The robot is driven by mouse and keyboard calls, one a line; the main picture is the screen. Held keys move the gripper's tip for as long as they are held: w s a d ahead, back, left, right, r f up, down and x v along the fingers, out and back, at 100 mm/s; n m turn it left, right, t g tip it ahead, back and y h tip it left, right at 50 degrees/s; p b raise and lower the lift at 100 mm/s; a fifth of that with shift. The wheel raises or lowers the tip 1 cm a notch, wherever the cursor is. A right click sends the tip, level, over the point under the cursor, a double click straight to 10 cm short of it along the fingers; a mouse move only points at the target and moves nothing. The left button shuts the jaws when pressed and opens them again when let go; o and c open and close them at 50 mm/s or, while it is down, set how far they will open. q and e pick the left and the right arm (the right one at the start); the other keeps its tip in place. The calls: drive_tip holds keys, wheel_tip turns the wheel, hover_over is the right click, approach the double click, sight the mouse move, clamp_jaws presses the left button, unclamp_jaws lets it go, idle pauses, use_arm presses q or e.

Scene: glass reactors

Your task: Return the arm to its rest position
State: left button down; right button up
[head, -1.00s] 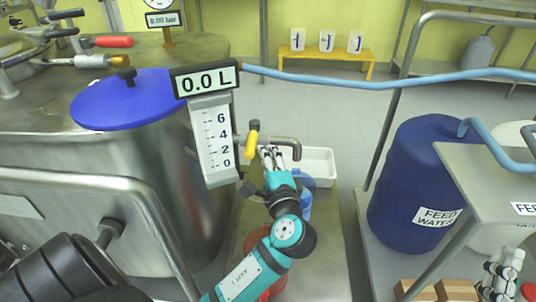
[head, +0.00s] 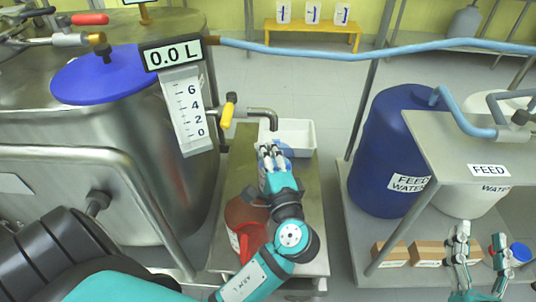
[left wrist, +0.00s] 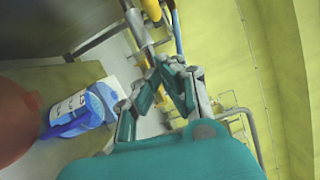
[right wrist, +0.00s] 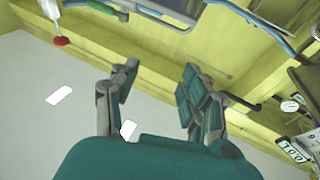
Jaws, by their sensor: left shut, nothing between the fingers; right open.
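In the head view my left arm reaches in from the bottom, with its teal left gripper (head: 268,150) over the metal bench, below and right of the yellow-handled valve (head: 228,110). Its fingers are together and empty. In the left wrist view the left fingertips (left wrist: 172,66) meet, with the yellow handle and a pipe behind them. My right gripper (head: 477,252) is at the lower right, by the stand with the FEED sign. In the right wrist view its fingers (right wrist: 157,85) are wide apart, with nothing between them.
A steel tank (head: 130,190) with a blue lid (head: 105,75) stands left. A red container (head: 243,215), a white tray (head: 300,135) and a blue-capped jar (left wrist: 92,110) are near my left gripper. A blue drum (head: 385,130) and cardboard boxes (head: 428,252) are right.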

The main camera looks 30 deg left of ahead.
use_arm(q)
drive_tip(key=shift+s+d, duration=0.5)
drive_tip(key=shift+d, duration=0.05)
use_arm(e)
drive_tip(key=shift+w+f+g, duration=0.1)
drive_tip(key=shift+f+g, duration=0.2)
drive_tip(key=shift+f, duration=0.15)
